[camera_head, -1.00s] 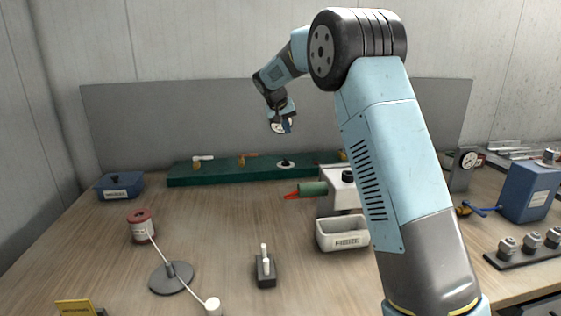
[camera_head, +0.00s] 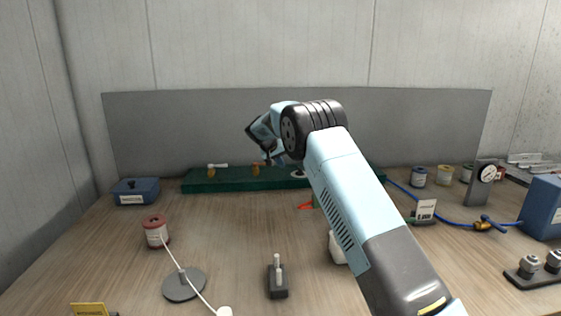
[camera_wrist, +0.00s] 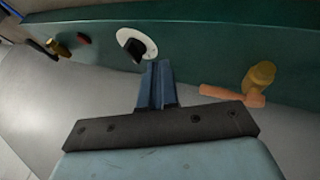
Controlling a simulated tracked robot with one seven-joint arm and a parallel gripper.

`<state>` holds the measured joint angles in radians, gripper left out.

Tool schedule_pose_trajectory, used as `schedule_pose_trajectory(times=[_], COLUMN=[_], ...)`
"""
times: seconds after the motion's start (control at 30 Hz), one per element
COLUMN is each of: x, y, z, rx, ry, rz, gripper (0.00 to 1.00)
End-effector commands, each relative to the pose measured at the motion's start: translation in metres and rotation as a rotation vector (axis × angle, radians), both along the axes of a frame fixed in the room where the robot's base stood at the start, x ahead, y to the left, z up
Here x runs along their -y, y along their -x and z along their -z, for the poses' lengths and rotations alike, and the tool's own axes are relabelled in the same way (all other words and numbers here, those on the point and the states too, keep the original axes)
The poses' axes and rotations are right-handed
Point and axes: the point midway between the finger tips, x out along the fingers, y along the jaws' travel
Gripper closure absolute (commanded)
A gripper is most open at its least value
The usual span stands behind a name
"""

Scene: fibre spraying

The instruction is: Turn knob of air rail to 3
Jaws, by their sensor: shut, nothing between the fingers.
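The air rail is a dark green bar (camera_head: 235,180) along the back of the bench. Its knob, a black knob (camera_wrist: 135,47) on a round white dial, shows in the wrist view near the top centre. In the head view the dial (camera_head: 298,174) shows small and partly behind my arm. Marks on the dial are too small to read. My gripper (camera_wrist: 158,70) is shut and empty, its blue fingertips just below and right of the knob in the wrist view. Whether they touch it I cannot tell.
A brass valve with an orange handle (camera_wrist: 258,80) sits right of the knob in the wrist view; another brass fitting (camera_wrist: 60,47) is on the left. A grey panel (camera_head: 400,130) stands behind the rail. A blue box (camera_head: 136,190) and red spool (camera_head: 155,230) stand left.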

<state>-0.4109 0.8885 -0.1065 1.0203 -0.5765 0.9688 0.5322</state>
Motion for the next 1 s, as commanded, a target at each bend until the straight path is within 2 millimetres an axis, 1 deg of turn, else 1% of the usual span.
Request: schedule_pose_trajectory(times=[0.03, 0.1, 0.33, 0.43, 0.6, 0.73, 1.0], x=[0.005, 0.010, 0.025, 0.041, 0.056, 0.062, 0.063], y=[-0.005, -0.010, -0.029, -0.031, -0.035, -0.036, -0.036], z=[0.008, 0.019, 0.050, 0.047, 0.047, 0.047, 0.047], rx=[-0.001, -0.001, -0.002, 0.000, 0.001, 0.002, 0.001], ry=[0.000, 0.000, 0.001, -0.001, -0.001, 0.000, 0.000], rz=[0.002, 0.002, 0.001, 0.003, 0.002, 0.002, 0.001], gripper=[1.00, 1.00, 1.00, 1.00, 1.00, 1.00, 1.00])
